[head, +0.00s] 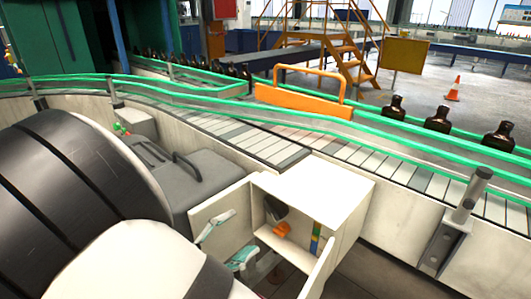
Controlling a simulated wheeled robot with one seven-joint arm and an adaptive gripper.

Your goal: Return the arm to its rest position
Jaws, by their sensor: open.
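My arm (75,185) fills the left and lower left of the head view, as a large dark rounded link with a pale part below it. It hides part of the conveyor side and the floor there. I cannot make out my gripper or its fingertips in this view. Amber bottles stand upright on the conveyor at the right, one (396,110) farther back, one (438,122) in the middle and one (499,140) nearer the right edge.
A white cabinet (318,190) stands open close to my arm, with small orange and dark items inside. Green-railed conveyors (250,140) run across. An orange panel (300,102), yellow stairs (345,60) and a traffic cone (454,90) lie beyond. More dark bottles (205,65) stand behind.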

